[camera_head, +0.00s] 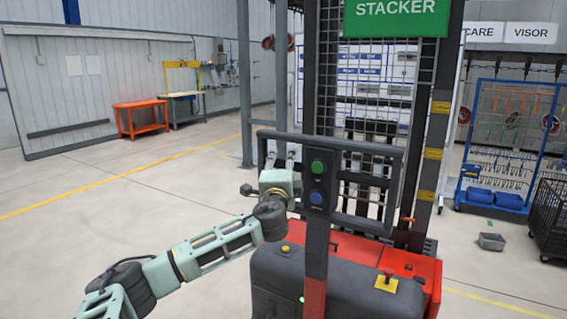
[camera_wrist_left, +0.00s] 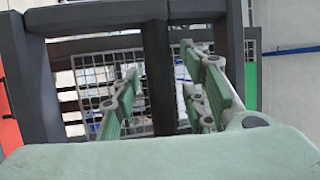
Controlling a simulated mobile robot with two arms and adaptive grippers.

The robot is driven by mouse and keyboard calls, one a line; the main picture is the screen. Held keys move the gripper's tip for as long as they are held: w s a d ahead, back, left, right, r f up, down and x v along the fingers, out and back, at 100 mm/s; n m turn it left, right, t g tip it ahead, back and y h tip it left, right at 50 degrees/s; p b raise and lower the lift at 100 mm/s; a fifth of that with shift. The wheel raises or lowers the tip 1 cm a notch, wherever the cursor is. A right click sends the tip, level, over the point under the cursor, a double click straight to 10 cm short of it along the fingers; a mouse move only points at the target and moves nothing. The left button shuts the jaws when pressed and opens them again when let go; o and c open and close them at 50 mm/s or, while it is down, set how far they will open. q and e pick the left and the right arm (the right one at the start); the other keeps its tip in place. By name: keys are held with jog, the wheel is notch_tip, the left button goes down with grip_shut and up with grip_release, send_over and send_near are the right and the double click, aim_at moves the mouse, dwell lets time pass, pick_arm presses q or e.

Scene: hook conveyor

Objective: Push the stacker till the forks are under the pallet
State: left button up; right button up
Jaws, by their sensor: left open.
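The stacker (camera_head: 418,275) stands in front of me, with a red base, dark mast, mesh guard and dark rounded housing. Its dark handle frame (camera_head: 345,142) carries a green and a blue button on the central post. My left gripper (camera_head: 281,156) is at the left part of the handle frame, open. In the left wrist view, the open left gripper (camera_wrist_left: 163,80) has a dark upright bar of the handle frame (camera_wrist_left: 158,75) showing between its fingers. I cannot tell whether they touch it. The forks and pallet are hidden or out of view. My right gripper is not in view.
A green STACKER sign (camera_head: 395,12) hangs above. An orange table (camera_head: 141,108) stands back left. A blue rack (camera_head: 505,150), a grey bin (camera_head: 492,241) and a black mesh cart (camera_head: 550,220) are at right. The floor on the left is clear, crossed by a yellow line (camera_head: 110,180).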

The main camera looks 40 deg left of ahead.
pick_arm(q)
jog(key=shift+c, duration=0.2)
grip_shut()
dwell(0.4)
